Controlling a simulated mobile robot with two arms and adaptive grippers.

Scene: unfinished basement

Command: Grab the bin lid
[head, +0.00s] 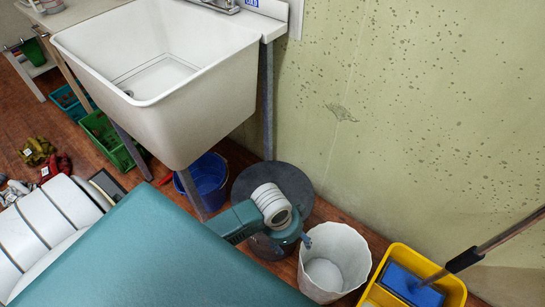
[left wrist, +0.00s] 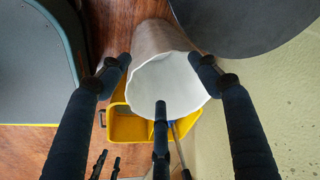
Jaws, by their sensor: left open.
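A white bin (head: 335,262) with a wavy rim stands on the floor by the wall, its top open and its inside visible. In the left wrist view the bin (left wrist: 168,85) lies beyond and between my spread fingers. My left gripper (left wrist: 160,78) is open and holds nothing. In the head view my left arm reaches down just left of the bin and mostly hides the gripper (head: 304,241). A dark grey round piece (head: 245,183) lies behind my arm, left of the bin; I cannot tell if it is the lid. It also shows in the left wrist view (left wrist: 250,22). My right gripper is out of view.
A yellow mop bucket (head: 455,288) with a blue mop (head: 405,284) stands right of the bin. A white sink (head: 200,110) on metal legs is above left, with a blue bucket (head: 207,180) beneath. The green wall (head: 420,120) closes the right side.

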